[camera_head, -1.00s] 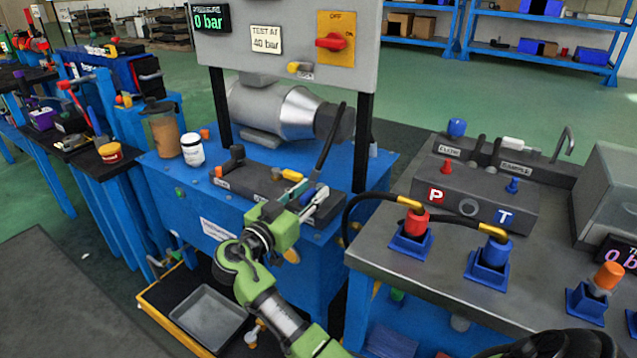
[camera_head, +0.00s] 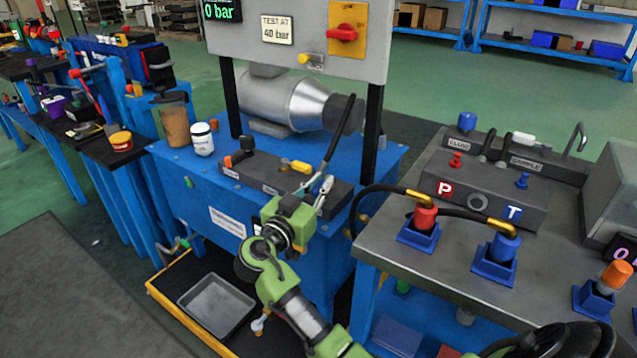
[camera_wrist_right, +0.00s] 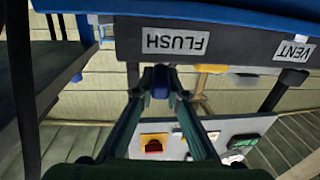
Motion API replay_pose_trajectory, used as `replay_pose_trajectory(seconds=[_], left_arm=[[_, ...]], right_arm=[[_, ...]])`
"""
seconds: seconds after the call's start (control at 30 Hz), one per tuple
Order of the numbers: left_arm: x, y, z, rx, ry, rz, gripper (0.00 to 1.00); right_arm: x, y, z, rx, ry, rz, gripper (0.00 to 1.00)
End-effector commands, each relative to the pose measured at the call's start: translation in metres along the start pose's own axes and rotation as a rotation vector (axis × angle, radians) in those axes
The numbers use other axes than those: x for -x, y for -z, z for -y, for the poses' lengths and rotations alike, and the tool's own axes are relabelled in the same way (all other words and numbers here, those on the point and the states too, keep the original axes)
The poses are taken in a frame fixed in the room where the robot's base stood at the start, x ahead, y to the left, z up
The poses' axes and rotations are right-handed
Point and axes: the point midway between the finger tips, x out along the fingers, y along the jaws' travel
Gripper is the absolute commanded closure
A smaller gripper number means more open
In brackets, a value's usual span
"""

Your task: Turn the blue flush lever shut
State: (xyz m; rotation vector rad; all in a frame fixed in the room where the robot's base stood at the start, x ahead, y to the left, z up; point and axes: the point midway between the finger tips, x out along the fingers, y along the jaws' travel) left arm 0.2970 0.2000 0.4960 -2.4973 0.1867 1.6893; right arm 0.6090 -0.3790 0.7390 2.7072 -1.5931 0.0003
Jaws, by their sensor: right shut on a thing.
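The blue flush lever (camera_wrist_right: 160,92) shows between my right fingertips in the right wrist view, just beside the dark valve block (camera_wrist_right: 125,45) with the upside-down FLUSH label (camera_wrist_right: 173,41). My right gripper (camera_wrist_right: 161,76) is shut on the lever. In the head view my green right arm reaches up to the block on the blue bench, and the right gripper (camera_head: 317,186) is at the block's right end. The lever is hidden by the gripper there, so its exact angle is hard to tell. My left gripper is not in view.
A yellow lever (camera_head: 296,166) sits close beside the gripper on the same block. The grey panel (camera_head: 295,40) with a red switch stands above. A grey bench (camera_head: 395,240) with hose couplings is at the right.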

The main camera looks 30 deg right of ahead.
Motion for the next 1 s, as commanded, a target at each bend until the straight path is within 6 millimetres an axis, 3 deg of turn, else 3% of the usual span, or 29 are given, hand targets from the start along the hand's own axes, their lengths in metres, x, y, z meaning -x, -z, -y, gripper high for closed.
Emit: replay_pose_trajectory(seconds=[0.17,0.6,1.0], left_arm=[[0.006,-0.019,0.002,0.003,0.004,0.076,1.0],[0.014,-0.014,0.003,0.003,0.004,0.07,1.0],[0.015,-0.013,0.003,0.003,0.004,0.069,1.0]], right_arm=[[-0.001,0.001,-0.008,0.0,0.122,-0.002,1.0],[-0.004,0.002,-0.019,0.001,0.366,-0.002,1.0],[-0.005,0.001,-0.02,-0.001,0.415,-0.003,1.0]])
